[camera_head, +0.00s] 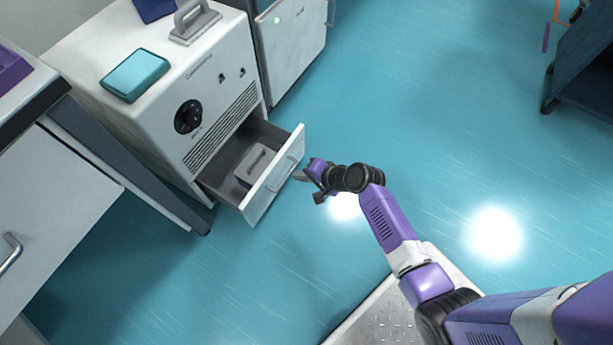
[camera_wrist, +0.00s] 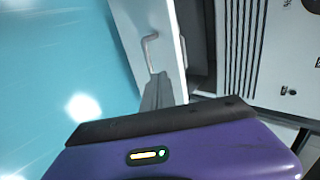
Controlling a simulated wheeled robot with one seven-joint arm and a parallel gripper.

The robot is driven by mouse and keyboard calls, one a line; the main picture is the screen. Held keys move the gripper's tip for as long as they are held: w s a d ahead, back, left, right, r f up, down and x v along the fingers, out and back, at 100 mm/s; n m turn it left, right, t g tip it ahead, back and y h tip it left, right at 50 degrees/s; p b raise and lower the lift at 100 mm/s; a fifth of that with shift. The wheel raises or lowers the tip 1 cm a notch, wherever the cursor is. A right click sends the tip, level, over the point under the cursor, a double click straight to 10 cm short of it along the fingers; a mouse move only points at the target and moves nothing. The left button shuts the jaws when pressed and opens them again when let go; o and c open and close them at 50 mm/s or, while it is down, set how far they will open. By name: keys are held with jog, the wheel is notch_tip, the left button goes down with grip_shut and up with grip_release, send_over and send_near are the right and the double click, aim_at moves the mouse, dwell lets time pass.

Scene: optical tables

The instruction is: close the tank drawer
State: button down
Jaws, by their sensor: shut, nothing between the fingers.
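The tank drawer (camera_head: 271,178) is pulled out of the lower front of a white cabinet (camera_head: 228,88), and its inside shows. Its white front panel carries a metal bar handle, and a grey block with a handle (camera_head: 252,172) lies inside. In the wrist view the drawer front (camera_wrist: 140,30) and its handle (camera_wrist: 149,50) are at the upper middle. My gripper (camera_head: 299,175) is shut and empty, just outside the drawer front near its right end. In the wrist view the fingers (camera_wrist: 157,92) point at the panel beside the handle; I cannot tell whether they touch it.
A teal box (camera_head: 135,74) and a grey handled block (camera_head: 195,22) sit on the cabinet top. A table leg (camera_head: 150,170) stands close left of the drawer. Another white cabinet (camera_head: 290,45) stands behind. The teal floor (camera_head: 430,120) to the right is clear.

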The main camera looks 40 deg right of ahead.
aim_at(275, 169)
jog(key=w+f+b, duration=0.1)
jog(key=w, duration=0.1)
jog(key=w+a+f, duration=0.1)
jog(key=w+f+b, duration=0.1)
jog(key=w, duration=0.1)
jog(key=shift+w+a+b, duration=0.35)
jog(key=shift+a, duration=0.05)
jog(key=shift+w+a, duration=0.2)
jog(key=shift+w, duration=0.3)
jog(key=shift+r, duration=0.1)
